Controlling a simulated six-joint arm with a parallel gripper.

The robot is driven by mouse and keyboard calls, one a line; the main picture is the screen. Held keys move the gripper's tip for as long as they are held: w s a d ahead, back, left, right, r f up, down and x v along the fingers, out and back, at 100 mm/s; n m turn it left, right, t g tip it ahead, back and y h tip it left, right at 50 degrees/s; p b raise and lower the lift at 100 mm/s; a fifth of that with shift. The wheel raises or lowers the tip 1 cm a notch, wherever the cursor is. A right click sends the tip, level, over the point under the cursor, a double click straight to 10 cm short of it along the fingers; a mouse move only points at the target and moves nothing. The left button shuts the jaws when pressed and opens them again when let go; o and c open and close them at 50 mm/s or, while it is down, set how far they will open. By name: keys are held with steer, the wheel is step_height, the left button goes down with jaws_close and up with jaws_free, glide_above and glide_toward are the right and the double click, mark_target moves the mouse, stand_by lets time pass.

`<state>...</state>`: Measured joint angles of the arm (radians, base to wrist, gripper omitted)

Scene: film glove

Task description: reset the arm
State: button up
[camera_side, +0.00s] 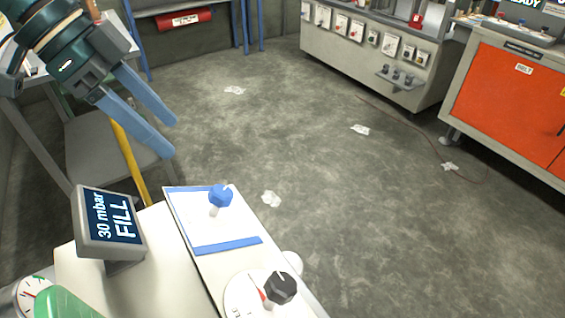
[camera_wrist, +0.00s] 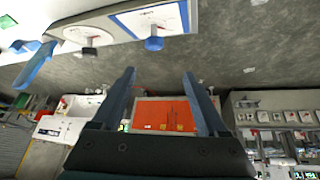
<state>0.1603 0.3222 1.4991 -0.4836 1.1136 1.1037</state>
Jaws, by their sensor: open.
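My gripper (camera_side: 160,124) is at the upper left of the side view, raised above the panel, with its two blue fingers apart and nothing between them. In the wrist view my gripper (camera_wrist: 160,88) also shows open and empty. A blue knob (camera_side: 221,195) stands on a white plate with blue edging below and to the right of the fingers, apart from them. The blue knob also shows in the wrist view (camera_wrist: 154,43). A black knob (camera_side: 280,287) with a red pointer sits on the same panel nearer the camera.
A small display (camera_side: 110,220) reading "30 mbar FILL" stands left of the panel, with a round gauge (camera_side: 33,296) near the bottom left corner. An orange cabinet (camera_side: 510,90) and a grey console (camera_side: 375,50) stand across the floor. The floor between is mostly clear, with paper scraps.

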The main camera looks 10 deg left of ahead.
steer(key=s+a+r+n+t+y, duration=0.25)
steer(key=s+a+n, duration=0.25)
steer(key=s+a, duration=0.35)
steer(key=s+a+f+n+t+y, duration=0.1)
steer(key=s+a+f+n+y, duration=0.1)
steer(key=s+a+f+n, duration=0.3)
steer(key=s+n, duration=0.2)
steer(key=shift+s+a+f+n+y, duration=0.15)
steer(key=shift+s+f+n+y, duration=0.05)
steer(key=shift+f+n+y, duration=0.15)
